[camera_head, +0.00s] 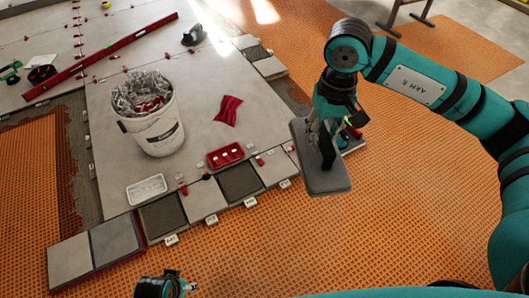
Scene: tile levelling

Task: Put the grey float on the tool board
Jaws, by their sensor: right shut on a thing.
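The grey float (328,181) is a flat grey rectangular plate with a dark handle. My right gripper (324,138) points down and is shut on the float at its handle, in the right-middle of the head view. Behind the float, a small grey edge (353,144) with red and green bits shows; it may be the tool board, but the float and gripper hide most of it. I cannot tell whether the float touches it. My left gripper (183,286) shows only partly at the bottom edge, away from the float, and its jaws are unclear.
A white bucket (158,136) of clips stands on the large tiles. A red tray (225,155), a red cloth (228,110) and a clear tray (146,189) lie near it. A long red level (105,54) lies at the back left. Orange matting (300,245) in front is clear.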

